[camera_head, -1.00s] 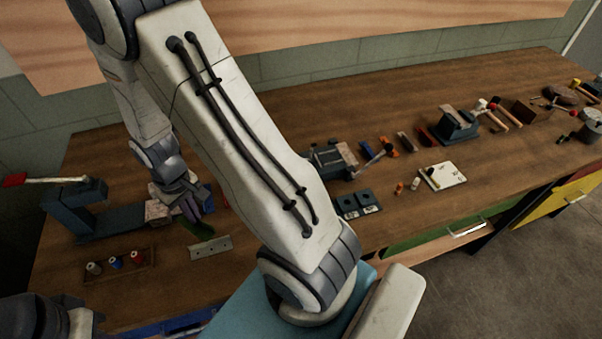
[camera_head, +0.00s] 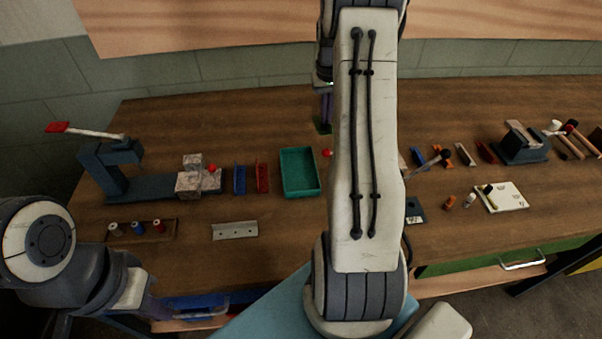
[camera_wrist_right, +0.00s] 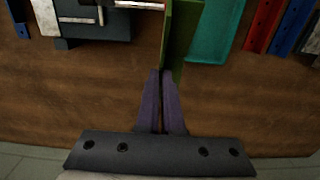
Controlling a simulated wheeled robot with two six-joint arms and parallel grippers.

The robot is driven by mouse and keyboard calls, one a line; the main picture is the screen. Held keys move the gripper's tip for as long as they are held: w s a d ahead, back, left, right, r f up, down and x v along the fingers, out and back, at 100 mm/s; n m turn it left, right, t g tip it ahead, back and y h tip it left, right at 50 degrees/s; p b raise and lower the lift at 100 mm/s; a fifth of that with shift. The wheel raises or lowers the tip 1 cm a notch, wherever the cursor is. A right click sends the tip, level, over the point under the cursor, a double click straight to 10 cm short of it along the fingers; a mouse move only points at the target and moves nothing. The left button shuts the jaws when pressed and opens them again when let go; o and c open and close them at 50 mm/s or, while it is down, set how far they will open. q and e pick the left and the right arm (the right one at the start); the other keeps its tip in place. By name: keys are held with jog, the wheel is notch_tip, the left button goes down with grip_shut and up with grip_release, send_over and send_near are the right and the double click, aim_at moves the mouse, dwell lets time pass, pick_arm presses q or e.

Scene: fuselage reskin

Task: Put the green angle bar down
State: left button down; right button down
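The green angle bar (camera_wrist_right: 181,40) is between the two purple fingertips of my right gripper (camera_wrist_right: 161,78) in the right wrist view. The fingers are shut on its near end, and the bar stretches away from them. In the head view a small part of the bar (camera_head: 322,125) shows below the purple fingers of my right gripper (camera_head: 326,108), over the back of the bench. My right arm hides the area right beside it. My left arm is at the lower left of the head view; its fingers cannot be made out clearly.
The wooden bench (camera_head: 270,260) holds a teal tray (camera_head: 300,172), red (camera_head: 262,178) and blue (camera_head: 239,180) pieces, a grey vise-like fixture (camera_head: 125,180), a silver angle piece (camera_head: 235,231) and a spool rack (camera_head: 138,230). Bare wood lies behind the tray. Tools stand at the right.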

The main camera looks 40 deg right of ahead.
jog(key=p, duration=0.2)
send_over(304, 175)
notch_tip(304, 175, down, 6)
jog(key=shift+f, duration=0.15)
notch_tip(304, 175, down, 4)
jog(key=shift+r, duration=0.1)
jog(key=shift+f, duration=0.25)
jog(key=shift+f, duration=0.1)
jog(key=c, duration=1.1)
grip_release()
jog(key=shift+o, duration=0.2)
